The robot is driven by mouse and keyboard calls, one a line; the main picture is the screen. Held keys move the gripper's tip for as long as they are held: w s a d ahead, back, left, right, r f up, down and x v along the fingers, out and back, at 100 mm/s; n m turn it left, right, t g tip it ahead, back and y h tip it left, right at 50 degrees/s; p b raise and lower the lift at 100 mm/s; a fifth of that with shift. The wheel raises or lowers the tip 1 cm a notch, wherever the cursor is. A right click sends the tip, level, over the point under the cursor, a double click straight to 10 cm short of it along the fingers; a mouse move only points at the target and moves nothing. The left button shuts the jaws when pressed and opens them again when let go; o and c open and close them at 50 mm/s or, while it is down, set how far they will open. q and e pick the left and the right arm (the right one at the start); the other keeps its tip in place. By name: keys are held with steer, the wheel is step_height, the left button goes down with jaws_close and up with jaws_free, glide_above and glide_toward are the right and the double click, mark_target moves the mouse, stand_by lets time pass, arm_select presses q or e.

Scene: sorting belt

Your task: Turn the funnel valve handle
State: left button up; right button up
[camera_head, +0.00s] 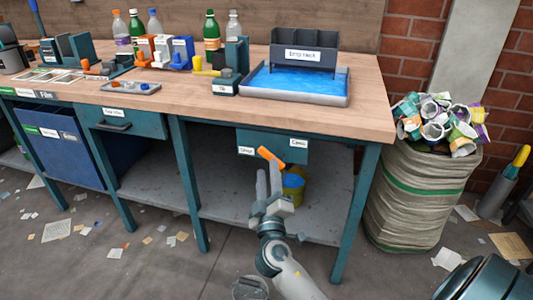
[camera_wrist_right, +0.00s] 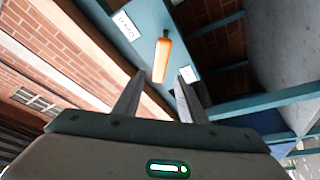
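The orange valve handle (camera_head: 271,158) sits on the front of a teal box (camera_head: 272,143) under the workbench edge, tilted, with a small white label on either side. In the right wrist view the handle (camera_wrist_right: 161,58) stands ahead of the fingers, its lower end in line with the gap between the fingertips. My right gripper (camera_head: 269,178) is open, with its two fingers apart just below and in front of the handle. I cannot tell whether the fingertips reach past it. The funnel itself is not clearly seen. My left gripper is out of view.
A yellow and blue bucket (camera_head: 293,183) stands on the lower shelf behind my right gripper. A table leg (camera_head: 354,215) is to the right, and a full sack (camera_head: 415,200) stands beyond it. The bench top (camera_head: 190,103) carries bottles, a grey tray and racks. Paper scraps litter the floor.

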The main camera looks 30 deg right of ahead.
mark_target(267, 156)
steer(key=x, duration=0.7)
steer(key=shift+w+d, duration=0.15)
steer(key=shift+c, duration=0.7)
jaws_close()
